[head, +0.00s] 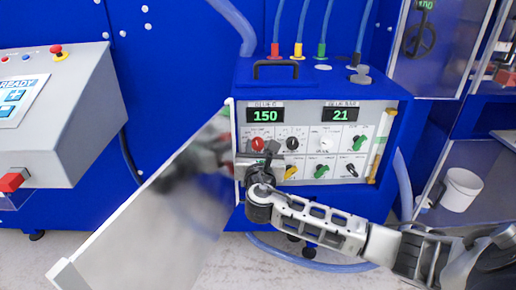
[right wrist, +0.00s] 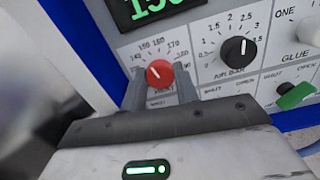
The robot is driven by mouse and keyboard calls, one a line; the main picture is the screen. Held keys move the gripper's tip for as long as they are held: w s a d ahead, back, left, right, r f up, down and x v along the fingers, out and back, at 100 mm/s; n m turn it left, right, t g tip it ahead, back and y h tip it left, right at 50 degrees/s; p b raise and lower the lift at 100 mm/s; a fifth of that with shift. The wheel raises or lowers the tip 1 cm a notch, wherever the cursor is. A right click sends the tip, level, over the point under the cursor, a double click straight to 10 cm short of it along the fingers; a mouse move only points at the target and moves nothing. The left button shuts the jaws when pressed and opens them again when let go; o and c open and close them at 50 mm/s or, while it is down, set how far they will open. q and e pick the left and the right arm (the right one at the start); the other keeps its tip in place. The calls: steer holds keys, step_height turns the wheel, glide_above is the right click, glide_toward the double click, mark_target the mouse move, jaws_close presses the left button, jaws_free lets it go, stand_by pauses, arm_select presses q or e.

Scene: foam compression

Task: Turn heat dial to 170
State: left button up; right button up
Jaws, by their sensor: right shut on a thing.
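The red heat dial (right wrist: 159,73) sits on the white control panel, under a green display (head: 265,115) that reads 150. In the right wrist view its white pointer is tilted up and left, and the scale around it shows 140, 150, 160 and 170. The dial also shows in the head view (head: 258,143). My right gripper (right wrist: 160,82) is shut on the red dial, with one finger on each side of it. In the head view its arm comes in from the lower right. My left gripper does not show.
A black dial (right wrist: 237,50) is close to the right of the red one. A second display (head: 341,114) reads 21. Green and yellow knobs are lower on the panel. An open metal door (head: 150,225) stands left of the panel. A white bucket (head: 461,189) is at the right.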

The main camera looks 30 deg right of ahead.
steer(key=m+b, duration=0.1)
steer(key=m, duration=0.3)
steer(key=shift+f+m, duration=0.1)
steer(key=shift+m, duration=0.3)
steer(key=m+b, duration=0.1)
steer(key=m, duration=0.1)
steer(key=shift+m, duration=0.4)
steer(key=shift+m+b, duration=0.3)
steer(key=shift+m, duration=0.8)
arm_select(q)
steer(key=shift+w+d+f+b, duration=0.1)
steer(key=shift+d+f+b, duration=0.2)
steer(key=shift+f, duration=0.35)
arm_select(e)
steer(key=shift+m, duration=0.8)
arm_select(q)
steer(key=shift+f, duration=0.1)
arm_select(e)
steer(key=o, duration=1)
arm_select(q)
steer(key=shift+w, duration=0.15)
